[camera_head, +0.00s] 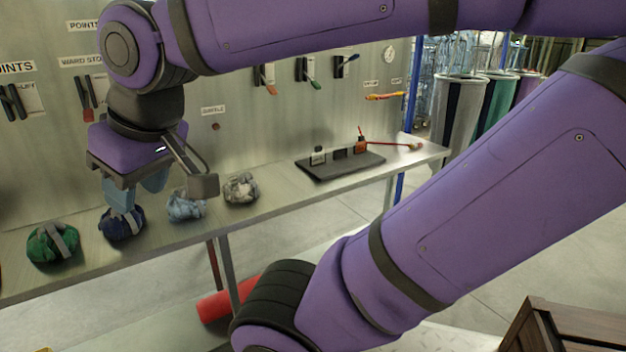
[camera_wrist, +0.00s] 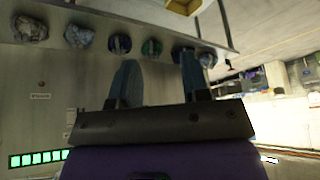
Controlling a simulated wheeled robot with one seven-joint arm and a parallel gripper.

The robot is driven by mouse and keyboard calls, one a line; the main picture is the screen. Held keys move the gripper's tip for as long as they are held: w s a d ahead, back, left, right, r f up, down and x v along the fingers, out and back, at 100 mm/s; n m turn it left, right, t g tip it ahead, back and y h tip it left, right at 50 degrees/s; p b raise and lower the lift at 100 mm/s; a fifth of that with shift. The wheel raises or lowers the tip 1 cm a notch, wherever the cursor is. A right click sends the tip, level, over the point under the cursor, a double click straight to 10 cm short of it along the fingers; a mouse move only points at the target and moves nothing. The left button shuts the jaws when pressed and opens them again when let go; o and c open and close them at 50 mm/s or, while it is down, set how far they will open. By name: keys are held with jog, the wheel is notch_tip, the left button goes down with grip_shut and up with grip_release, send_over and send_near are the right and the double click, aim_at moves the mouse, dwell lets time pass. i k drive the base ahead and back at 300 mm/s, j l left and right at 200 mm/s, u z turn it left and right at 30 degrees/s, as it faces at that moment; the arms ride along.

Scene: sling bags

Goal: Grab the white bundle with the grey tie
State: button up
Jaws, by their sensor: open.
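The white bundle (camera_head: 241,188) with a grey tie sits on the metal shelf, rightmost of the bundle row in the head view. In the wrist view the white bundle (camera_wrist: 30,28) is at the far left of the row. My gripper (camera_head: 128,197) is open and empty, well left of it, and overlaps the dark blue bundle (camera_head: 122,224) in the head view. In the wrist view my gripper (camera_wrist: 159,75) shows two spread blue fingers with the green bundle (camera_wrist: 152,47) in the gap beyond them. Whether a finger touches any bundle cannot be told.
A light blue bundle (camera_head: 186,206) stands between the dark blue and white ones. A green bundle (camera_head: 52,243) lies at the left. A dark tray (camera_head: 340,166) with small items is farther right on the shelf (camera_head: 272,204). Tools hang on the wall behind. Shelf space right of the white bundle is clear.

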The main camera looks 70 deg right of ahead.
aim_at(241, 189)
jog(key=z, duration=1.5)
jog(key=i+j, duration=0.35)
jog(key=i+j+u, duration=0.15)
jog(key=i+j, duration=0.15)
jog(key=i, duration=0.25)
